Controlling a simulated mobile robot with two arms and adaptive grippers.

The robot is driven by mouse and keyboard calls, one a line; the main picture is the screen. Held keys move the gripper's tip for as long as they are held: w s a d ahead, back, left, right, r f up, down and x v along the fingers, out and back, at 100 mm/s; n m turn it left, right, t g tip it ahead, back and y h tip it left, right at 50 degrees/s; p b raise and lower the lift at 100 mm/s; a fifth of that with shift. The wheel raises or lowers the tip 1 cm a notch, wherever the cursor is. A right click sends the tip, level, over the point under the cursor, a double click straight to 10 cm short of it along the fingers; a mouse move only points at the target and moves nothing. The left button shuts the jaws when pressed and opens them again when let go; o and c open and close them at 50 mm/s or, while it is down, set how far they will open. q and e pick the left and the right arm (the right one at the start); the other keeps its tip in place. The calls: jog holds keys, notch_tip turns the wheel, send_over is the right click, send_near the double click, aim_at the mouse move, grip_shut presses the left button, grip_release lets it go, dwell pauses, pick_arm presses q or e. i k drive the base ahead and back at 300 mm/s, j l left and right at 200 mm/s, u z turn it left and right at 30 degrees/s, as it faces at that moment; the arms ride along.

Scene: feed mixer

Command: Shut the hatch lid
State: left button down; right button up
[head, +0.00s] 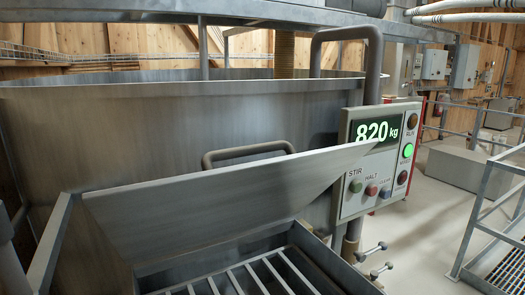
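The hatch lid (225,198) is a grey metal panel that stands open, tilted up in front of the mixer tub. A curved dark handle (247,151) shows just above its upper edge. Below the lid lies the hatch opening with a metal bar grate (250,279) across it, cut off by the bottom of the picture. Neither of my grippers shows in the head view.
The mixer tub (120,125) fills the left and middle behind the lid. A control panel (378,160) reading 820 kg stands close to the lid's right corner. A thick grey pipe loop (374,75) rises behind it. Railings and steps (505,262) stand at the right.

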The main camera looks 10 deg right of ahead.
aim_at(143, 221)
jog(key=k+l+u, duration=0.15)
jog(key=k+l, duration=0.15)
jog(key=k+l+u, duration=0.2)
jog(key=k, duration=0.25)
jog(key=k+l+u, duration=0.15)
jog(key=k, duration=0.25)
